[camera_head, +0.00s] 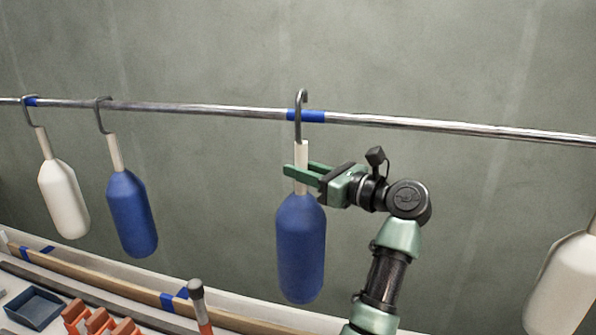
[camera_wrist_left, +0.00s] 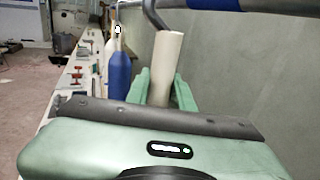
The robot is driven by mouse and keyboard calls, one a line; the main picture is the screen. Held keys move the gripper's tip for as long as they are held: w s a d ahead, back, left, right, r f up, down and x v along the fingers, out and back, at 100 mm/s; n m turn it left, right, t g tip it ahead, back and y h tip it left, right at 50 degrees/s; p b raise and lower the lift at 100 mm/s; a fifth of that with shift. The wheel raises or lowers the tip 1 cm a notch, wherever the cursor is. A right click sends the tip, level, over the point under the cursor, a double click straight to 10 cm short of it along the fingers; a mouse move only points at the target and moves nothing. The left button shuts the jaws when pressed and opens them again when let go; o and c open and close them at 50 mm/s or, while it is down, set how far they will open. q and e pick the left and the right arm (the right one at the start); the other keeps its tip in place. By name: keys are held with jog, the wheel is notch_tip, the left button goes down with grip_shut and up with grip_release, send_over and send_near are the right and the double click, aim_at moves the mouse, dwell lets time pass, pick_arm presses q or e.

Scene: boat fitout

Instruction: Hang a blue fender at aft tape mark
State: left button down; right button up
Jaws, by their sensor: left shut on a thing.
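A blue fender (camera_head: 301,250) with a cream neck and a grey hook hangs upright below the metal rail (camera_head: 430,125). Its hook (camera_head: 299,120) is at a blue tape mark (camera_head: 315,116) on the rail; I cannot tell whether the hook rests on the rail. My left gripper (camera_head: 300,174) is shut on the fender's neck, just above the blue body. The left wrist view shows the neck (camera_wrist_left: 166,62) between the green fingers and the hook (camera_wrist_left: 154,14) rising beside the rail's blue tape (camera_wrist_left: 213,4). My right gripper is out of view.
A second blue fender (camera_head: 132,213) and a white fender (camera_head: 63,198) hang from the rail at left; another blue tape mark (camera_head: 31,102) is by the white one's hook. A white fender (camera_head: 567,280) is at lower right. A bench with a blue tray (camera_head: 34,308) and tools lies below.

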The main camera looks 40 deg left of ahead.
pick_arm(q)
jog(key=shift+w+a+r+p, duration=0.1)
jog(key=shift+w+a+p, duration=0.15)
jog(key=shift+w, duration=0.2)
jog(key=shift+w+a+r+p, duration=0.1)
jog(key=shift+w+a, duration=0.2)
jog(key=shift+w, duration=0.1)
jog(key=shift+w+a+p, duration=0.25)
jog(key=shift+w+a, duration=0.05)
jog(key=shift+w, duration=0.3)
jog(key=shift+w+a+p, duration=0.2)
jog(key=shift+w+a, duration=0.1)
jog(key=shift+w, duration=0.25)
jog(key=shift+a+f+b, duration=0.1)
jog(key=shift+f+b, duration=0.6)
jog(key=shift+b, duration=0.05)
jog(key=shift+f+b, duration=1)
jog(key=shift+b, duration=0.35)
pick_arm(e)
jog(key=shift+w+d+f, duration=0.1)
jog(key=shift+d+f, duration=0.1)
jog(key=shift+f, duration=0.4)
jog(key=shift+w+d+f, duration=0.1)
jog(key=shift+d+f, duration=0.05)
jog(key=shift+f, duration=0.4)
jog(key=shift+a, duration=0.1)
